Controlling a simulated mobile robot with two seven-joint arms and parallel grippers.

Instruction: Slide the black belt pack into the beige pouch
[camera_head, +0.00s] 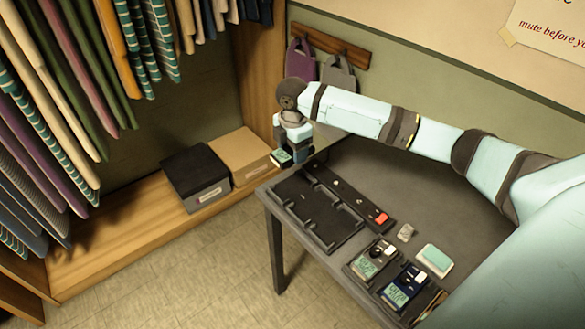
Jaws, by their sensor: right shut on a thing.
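My right gripper (295,156) is at the far left corner of the table, pointing down. It is shut on a small dark pack with a pale green face (281,157), which looks like the black belt pack; the fingers and wrist hide most of it. A greyish-beige pouch (339,78) hangs from the wooden wall rail, above and behind my right arm, which covers its lower part. The held pack is apart from this pouch, lower and to its left. My left gripper is out of view.
A purple pouch (301,66) hangs beside the beige one. The grey table (390,185) bears a black tray (315,215), a strip with a red switch (348,200) and other packs (371,260) (405,287). Boxes (197,180) (241,154) stand on the wooden shelf at left.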

